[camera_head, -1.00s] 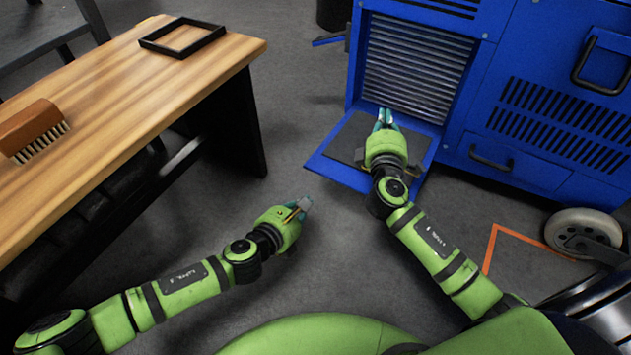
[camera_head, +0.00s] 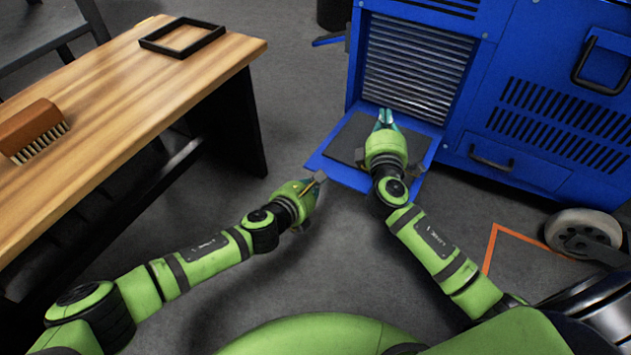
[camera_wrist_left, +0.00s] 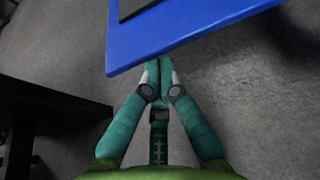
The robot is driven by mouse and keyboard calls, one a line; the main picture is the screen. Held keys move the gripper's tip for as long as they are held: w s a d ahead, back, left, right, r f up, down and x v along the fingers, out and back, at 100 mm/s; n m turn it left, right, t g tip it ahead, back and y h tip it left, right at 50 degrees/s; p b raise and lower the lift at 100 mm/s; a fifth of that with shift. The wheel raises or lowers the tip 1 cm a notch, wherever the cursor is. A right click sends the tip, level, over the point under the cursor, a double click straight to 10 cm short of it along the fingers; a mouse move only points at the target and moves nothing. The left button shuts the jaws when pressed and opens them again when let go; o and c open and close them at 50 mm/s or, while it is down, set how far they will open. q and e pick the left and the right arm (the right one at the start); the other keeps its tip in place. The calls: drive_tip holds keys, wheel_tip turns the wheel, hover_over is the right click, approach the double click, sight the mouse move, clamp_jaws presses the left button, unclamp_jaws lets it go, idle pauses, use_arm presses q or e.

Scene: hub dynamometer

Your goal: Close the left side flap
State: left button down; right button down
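The blue side flap (camera_head: 325,168) hangs folded down and open at the foot of the blue machine, with a dark pad (camera_head: 350,140) on its inner face. My right gripper (camera_head: 385,115) is above the flap, in front of the slatted opening, its fingers close together with nothing seen between them. My left gripper (camera_head: 320,177) is just off the flap's left front corner. In the left wrist view its fingers (camera_wrist_left: 160,62) are shut and empty, with the tips at the flap's edge (camera_wrist_left: 200,30). I cannot tell whether they touch it.
The blue machine (camera_head: 480,110) fills the right, with a slatted grille (camera_head: 415,65) above the flap and a caster wheel (camera_head: 583,232). A wooden table (camera_head: 110,95) on the left holds a brush (camera_head: 32,130) and a black frame (camera_head: 182,37). Grey floor lies between them.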

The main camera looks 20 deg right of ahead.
use_arm(q)
drive_tip(key=shift+r+g+y, duration=0.4)
drive_tip(key=shift+r+y, duration=0.2)
drive_tip(key=shift+r, duration=0.3)
use_arm(e)
drive_tip(key=c, duration=1.1)
unclamp_jaws()
use_arm(q)
drive_tip(key=shift+w, duration=0.1)
